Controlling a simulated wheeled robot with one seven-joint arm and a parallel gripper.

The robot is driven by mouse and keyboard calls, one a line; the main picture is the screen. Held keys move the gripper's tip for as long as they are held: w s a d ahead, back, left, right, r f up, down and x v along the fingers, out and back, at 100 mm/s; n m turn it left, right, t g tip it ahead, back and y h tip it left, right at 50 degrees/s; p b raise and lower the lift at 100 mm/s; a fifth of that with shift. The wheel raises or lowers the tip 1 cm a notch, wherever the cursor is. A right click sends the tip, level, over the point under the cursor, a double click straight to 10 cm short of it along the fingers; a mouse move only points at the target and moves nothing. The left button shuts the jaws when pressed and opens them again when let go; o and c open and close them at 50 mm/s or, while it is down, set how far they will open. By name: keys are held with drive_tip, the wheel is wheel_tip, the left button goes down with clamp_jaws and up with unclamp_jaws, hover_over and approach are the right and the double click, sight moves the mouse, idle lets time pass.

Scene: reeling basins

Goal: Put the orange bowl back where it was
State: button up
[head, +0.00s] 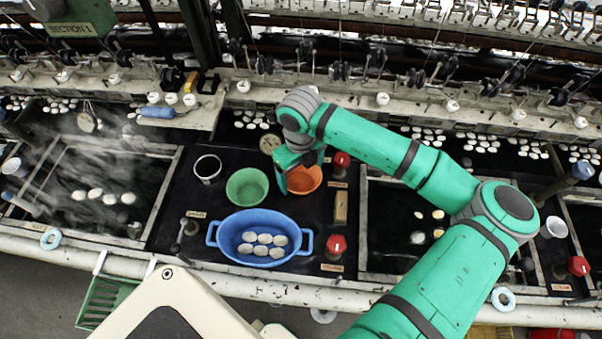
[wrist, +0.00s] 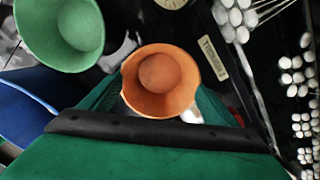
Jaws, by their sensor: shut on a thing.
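The orange bowl (head: 304,180) is at the black worktop between the two basins, to the right of the green bowl, in the head view. My gripper (head: 297,165) is shut on the orange bowl's rim, from its far left side as seen in the head view. In the wrist view the orange bowl (wrist: 160,82) shows from above, upright or nearly so, and looks empty. The fingertips are mostly hidden behind my gripper's own body. I cannot tell whether the bowl's base touches the worktop.
A green bowl (head: 247,187) stands close on the left. A blue tub (head: 262,222) with several white cocoons is in front. Red knobs (head: 341,160) stand on the right, near a wooden block (head: 341,207). A white-rimmed cup (head: 207,168) is at left.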

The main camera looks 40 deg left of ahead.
sight(300, 183)
drive_tip(key=o, duration=1.3)
drive_tip(key=shift+f, duration=0.1)
drive_tip(key=shift+c, duration=0.2)
wheel_tip(300, 183, up, 12)
